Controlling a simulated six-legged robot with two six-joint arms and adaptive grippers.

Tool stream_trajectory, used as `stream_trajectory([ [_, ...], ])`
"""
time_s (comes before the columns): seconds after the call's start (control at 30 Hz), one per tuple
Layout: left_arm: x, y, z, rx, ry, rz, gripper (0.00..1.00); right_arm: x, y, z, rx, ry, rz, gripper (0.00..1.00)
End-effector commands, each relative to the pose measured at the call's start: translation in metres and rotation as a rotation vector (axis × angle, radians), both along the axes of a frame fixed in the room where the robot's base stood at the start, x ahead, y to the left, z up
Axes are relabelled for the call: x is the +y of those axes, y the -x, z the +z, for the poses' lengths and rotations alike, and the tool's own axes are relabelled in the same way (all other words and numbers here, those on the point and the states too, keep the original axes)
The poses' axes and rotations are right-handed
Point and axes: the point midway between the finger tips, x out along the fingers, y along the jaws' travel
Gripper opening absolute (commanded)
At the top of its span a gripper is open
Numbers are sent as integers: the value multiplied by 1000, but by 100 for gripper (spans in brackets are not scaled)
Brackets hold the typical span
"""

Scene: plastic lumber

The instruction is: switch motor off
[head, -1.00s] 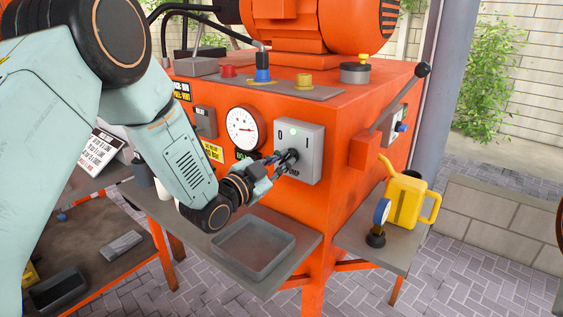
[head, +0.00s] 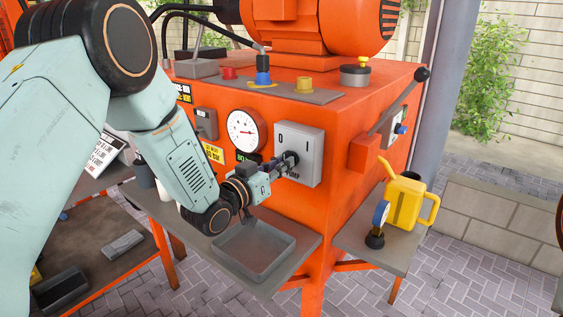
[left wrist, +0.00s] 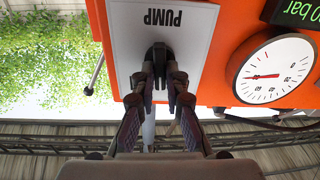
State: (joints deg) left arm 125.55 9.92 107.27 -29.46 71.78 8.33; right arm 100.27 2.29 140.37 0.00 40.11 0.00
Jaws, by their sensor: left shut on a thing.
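The grey switch box (head: 310,152) marked 0 and I is on the front of the orange machine. Its white face with the word PUMP also shows upside down in the left wrist view (left wrist: 195,45). The dark rotary knob (left wrist: 158,58) is on this face, partly hidden by my fingers. My left gripper (head: 282,164) is at the box with its fingers shut on the knob; the two fingers also show in the left wrist view (left wrist: 161,95). No lit green lamp shows on the box. My right gripper is in neither view.
A round gauge (head: 243,130) is left of the box. Below is a shelf with a grey tray (head: 292,243). A lever (head: 402,98) is on the machine's right side.

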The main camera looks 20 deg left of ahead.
Motion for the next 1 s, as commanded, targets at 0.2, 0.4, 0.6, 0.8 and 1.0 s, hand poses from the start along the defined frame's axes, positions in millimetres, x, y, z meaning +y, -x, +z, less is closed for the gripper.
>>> stream_trajectory([
  [0.2, 0, 2, -6, 83, 183, -1, 0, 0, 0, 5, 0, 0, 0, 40],
  [0.4, 0, 3, -7, 137, 325, -2, 0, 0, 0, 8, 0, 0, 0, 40],
  [0.6, 0, 3, -8, 175, 426, -1, 0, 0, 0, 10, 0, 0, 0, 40],
  [0.8, 0, 3, -9, 197, 484, -1, 0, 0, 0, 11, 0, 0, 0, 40],
  [1.0, -1, 3, -9, 205, 506, -3, 0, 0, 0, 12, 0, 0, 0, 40],
])
